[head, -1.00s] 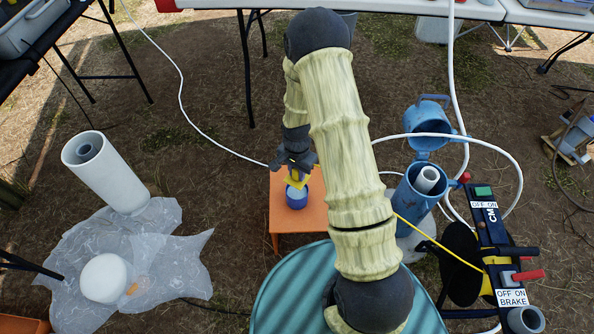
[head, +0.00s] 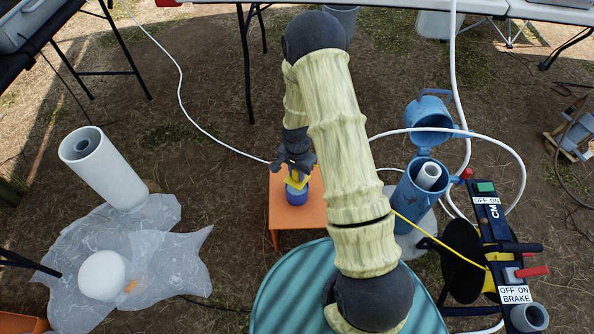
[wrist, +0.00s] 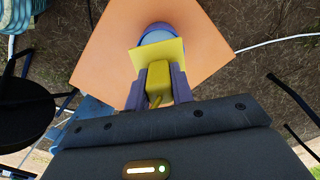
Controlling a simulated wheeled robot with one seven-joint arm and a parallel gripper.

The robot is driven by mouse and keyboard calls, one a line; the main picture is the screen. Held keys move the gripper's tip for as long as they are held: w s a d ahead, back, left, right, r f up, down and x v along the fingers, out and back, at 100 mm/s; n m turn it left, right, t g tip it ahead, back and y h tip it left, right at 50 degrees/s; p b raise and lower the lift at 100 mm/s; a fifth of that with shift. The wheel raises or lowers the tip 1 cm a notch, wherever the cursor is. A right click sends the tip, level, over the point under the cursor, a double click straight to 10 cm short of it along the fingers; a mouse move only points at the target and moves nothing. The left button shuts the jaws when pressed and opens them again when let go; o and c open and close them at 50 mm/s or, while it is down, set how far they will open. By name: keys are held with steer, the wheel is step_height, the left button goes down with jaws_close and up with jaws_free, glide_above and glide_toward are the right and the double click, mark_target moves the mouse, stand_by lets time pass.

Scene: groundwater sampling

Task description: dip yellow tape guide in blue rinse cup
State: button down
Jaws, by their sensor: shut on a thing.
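My gripper (head: 295,164) is shut on the yellow tape guide (head: 298,182), which has a flat plate below a block. In the wrist view the guide's block (wrist: 158,84) sits between my gripper's fingers (wrist: 158,88), with the flat plate beyond them. The blue rinse cup (head: 291,196) stands on a small orange stool. The guide is over the cup's mouth and covers part of it. In the wrist view the cup's blue rim (wrist: 142,37) shows past the plate. I cannot tell whether the guide touches the liquid.
The orange stool (head: 290,226) has bare room around the cup. A blue open container (head: 410,200) with a white tube stands to the right, near a reel with a control panel (head: 490,215). A white cylinder (head: 105,170) and plastic sheet (head: 180,245) lie left. White hose crosses the ground.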

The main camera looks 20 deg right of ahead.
steer(key=shift+f+b, duration=0.85)
steer(key=shift+f, duration=1)
step_height(320, 180, up, 12)
steer(key=w+n, duration=0.2)
steer(key=n, duration=0.7)
steer(key=shift+w+r+n+p, duration=0.2)
steer(key=shift+n+p, duration=0.1)
steer(key=shift+p, duration=0.1)
